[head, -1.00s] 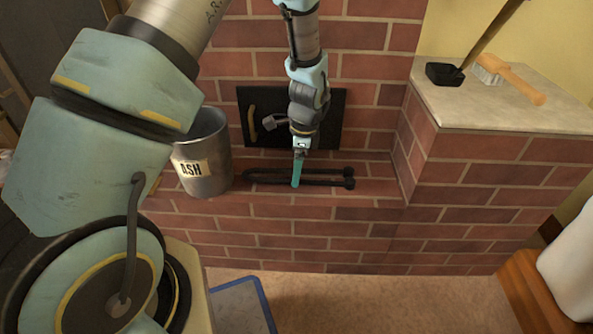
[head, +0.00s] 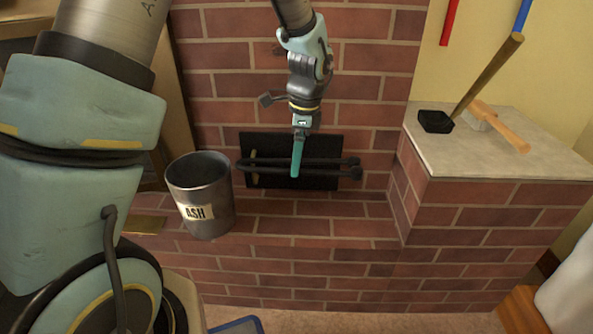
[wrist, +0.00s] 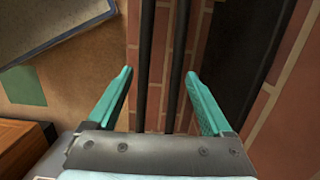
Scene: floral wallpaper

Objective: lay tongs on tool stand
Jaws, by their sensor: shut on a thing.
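The tongs (head: 325,171) are long and black, with two bars running side by side. They lie crosswise in the head view, in front of a black door in the brick wall, and appear raised off the brick ledge. My gripper (head: 297,160) is shut across the middle of the tongs. In the wrist view, both black bars of the tongs (wrist: 147,60) pass between the teal fingers of my gripper (wrist: 160,88). I cannot make out a tool stand for certain in either view.
A metal ASH bucket (head: 207,212) stands close to the left end of the tongs. A raised stone-topped brick block (head: 540,150) at right carries a black-headed tool with a wooden handle (head: 488,75) and a wooden-handled brush (head: 500,128).

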